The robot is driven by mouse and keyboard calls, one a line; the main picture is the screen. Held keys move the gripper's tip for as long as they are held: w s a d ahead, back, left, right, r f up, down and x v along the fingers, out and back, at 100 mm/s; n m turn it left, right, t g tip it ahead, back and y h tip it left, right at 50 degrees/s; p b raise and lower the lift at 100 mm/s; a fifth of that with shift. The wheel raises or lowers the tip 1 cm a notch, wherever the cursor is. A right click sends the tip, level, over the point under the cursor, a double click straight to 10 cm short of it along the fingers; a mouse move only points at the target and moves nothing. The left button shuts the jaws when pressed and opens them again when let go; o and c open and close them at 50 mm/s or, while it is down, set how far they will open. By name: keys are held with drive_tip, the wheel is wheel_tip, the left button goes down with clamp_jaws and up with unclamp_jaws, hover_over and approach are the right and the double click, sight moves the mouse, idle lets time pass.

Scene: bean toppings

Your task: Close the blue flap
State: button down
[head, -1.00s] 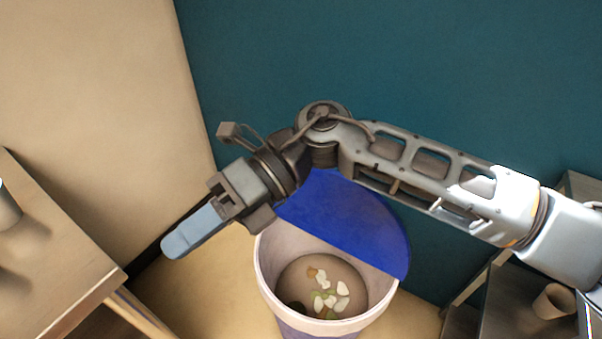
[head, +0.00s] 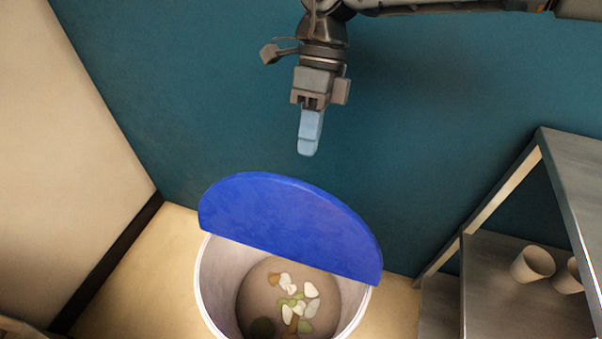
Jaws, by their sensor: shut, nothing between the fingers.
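The blue flap (head: 290,222) stands raised at the back rim of a round white bin (head: 212,277), so the bin's mouth is open. Several white, green and brown scraps lie on the bin's floor. My gripper (head: 308,150) is above and behind the flap in the picture, pointing down, with its light-blue fingers together and nothing held. It is apart from the flap, with teal wall showing between them. The bin's lower front is cut off by the picture's bottom edge.
A metal shelf (head: 517,300) stands at the right with a cup (head: 532,264) and part of another on it. A teal wall (head: 150,110) is behind the bin, and a beige wall (head: 55,150) is at the left. Bare floor (head: 140,275) shows left of the bin.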

sight(301, 192)
drive_tip(key=x, duration=1)
